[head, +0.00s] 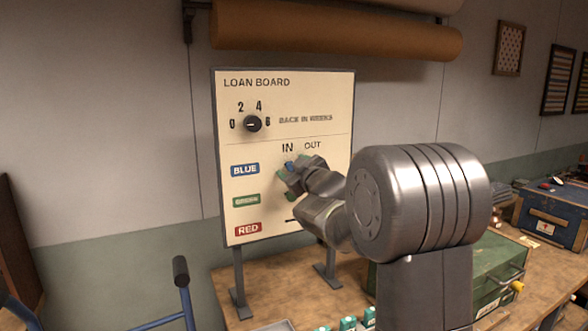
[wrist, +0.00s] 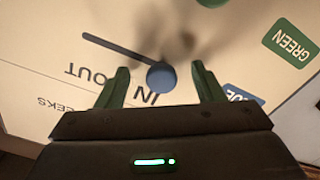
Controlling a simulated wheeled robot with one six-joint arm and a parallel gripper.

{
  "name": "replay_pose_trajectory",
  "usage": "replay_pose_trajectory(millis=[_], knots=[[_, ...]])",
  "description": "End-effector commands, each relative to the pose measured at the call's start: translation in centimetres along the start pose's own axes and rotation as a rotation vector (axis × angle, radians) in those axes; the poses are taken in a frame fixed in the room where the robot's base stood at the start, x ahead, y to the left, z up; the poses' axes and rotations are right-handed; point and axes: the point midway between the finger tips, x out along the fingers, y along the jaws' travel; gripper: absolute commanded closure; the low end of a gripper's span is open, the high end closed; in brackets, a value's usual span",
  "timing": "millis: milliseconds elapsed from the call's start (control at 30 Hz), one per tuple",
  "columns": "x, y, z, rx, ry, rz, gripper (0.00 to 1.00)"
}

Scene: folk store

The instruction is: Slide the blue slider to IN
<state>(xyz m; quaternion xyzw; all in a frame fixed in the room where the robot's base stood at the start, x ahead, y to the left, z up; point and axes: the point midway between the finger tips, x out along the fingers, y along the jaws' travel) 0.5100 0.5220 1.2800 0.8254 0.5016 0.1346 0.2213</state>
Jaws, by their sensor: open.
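The upright loan board (head: 283,95) has IN and OUT labels above its slider rows. In the wrist view, which shows the board upside down, the round blue slider knob (wrist: 161,78) sits at the IN end of its dark slot (wrist: 118,48), beside the IN label (wrist: 143,97). The slot runs clear toward the OUT side. My gripper (wrist: 160,68) is open, with one green finger on each side of the knob and gaps showing. In the head view, my gripper (head: 291,170) is at the board and largely covers the slider rows.
The green slider knob (wrist: 211,2) is at the wrist view's top edge. A rotary dial (head: 253,124) is higher on the board. A green box (head: 497,265) stands on the wooden workbench (head: 270,285) to the right. A paper roll (head: 335,30) hangs above.

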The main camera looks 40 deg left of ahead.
Motion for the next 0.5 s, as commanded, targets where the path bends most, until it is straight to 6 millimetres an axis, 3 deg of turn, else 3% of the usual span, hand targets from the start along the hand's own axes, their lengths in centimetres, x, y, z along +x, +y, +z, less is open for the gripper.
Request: replay_pose_trajectory(millis=[233, 500], knots=[[-0.4, 0.0, 0.1, 0.000, -0.001, 0.000, 0.38], [-2.5, 0.0, 0.0, 0.000, 0.001, 0.001, 0.38]])
